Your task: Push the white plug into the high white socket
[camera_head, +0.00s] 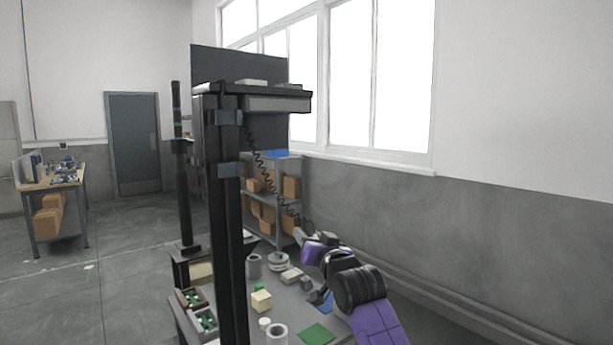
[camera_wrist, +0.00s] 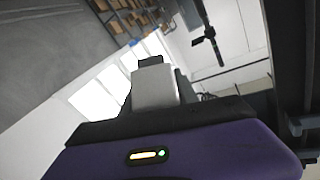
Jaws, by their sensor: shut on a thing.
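The white plug (camera_wrist: 154,88) fills the middle of the wrist view, between the dark fingers of my gripper (camera_wrist: 158,78), which is shut on it. In the head view my gripper (camera_head: 303,237) is small, low and to the right of the black column, at the lower end of a black coiled cable. The plug cannot be made out clearly there. A high white socket cannot be picked out for sure. A flat whitish thing (camera_head: 252,82) lies on top of the column's high shelf (camera_head: 296,93), well above my gripper.
The black column (camera_head: 229,250) rises from a grey bench (camera_head: 290,305) with cups, small blocks, a green mat (camera_head: 316,333) and parts bins (camera_head: 205,319). The coiled cable (camera_head: 268,172) hangs from the column. A rack with boxes (camera_head: 290,187) stands behind. Open air lies right of the column.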

